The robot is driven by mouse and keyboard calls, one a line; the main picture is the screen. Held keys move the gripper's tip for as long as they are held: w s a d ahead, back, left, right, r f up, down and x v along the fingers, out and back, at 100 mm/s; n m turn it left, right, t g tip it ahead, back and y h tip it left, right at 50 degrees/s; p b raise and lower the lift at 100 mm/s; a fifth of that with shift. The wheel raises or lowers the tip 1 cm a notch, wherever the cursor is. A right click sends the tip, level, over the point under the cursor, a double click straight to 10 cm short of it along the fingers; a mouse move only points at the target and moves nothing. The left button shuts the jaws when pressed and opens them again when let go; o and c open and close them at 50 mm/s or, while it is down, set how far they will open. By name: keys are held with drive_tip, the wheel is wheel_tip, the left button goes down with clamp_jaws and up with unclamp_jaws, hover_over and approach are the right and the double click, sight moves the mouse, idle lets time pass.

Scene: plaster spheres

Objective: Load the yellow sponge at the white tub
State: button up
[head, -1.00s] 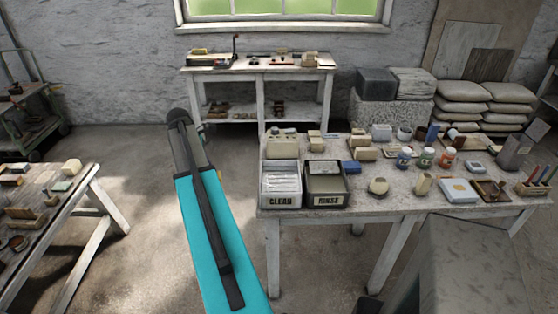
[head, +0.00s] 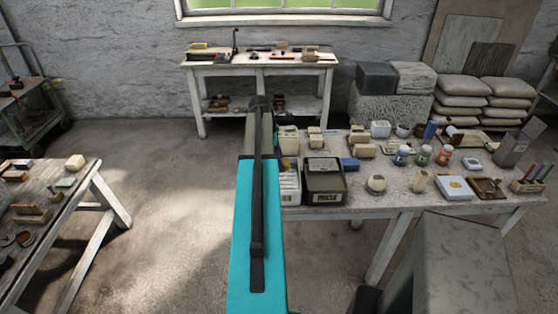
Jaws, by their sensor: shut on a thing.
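The white tub (head: 291,186) stands at the left front corner of the right-hand table. My arm covers its left part and its label; white ridges show inside it. My arm stretches forward in front of the tub, and its dark far end overlaps the view of the back bench. My gripper is not visible, nor is anything held in it. I cannot pick out the yellow sponge for sure. A small yellow thing (head: 198,46) lies at the left end of the back bench, too small to identify.
A dark tub labelled RINSE (head: 324,184) stands just right of the white tub. Jars (head: 423,155), blocks and tools fill the right-hand table (head: 400,201). A back bench (head: 222,70) and a left table (head: 70,185) hold small items. Floor between the tables is open.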

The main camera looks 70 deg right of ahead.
sight(282, 180)
drive_tip(key=shift+f, duration=0.1)
idle(0.3)
drive_tip(key=shift+f+b, duration=2.25)
drive_tip(key=shift+f, duration=0.65)
drive_tip(key=shift+f, duration=0.5)
drive_tip(key=shift+r+p, duration=2.35)
drive_tip(key=shift+r, duration=1.15)
drive_tip(key=shift+w, duration=0.15)
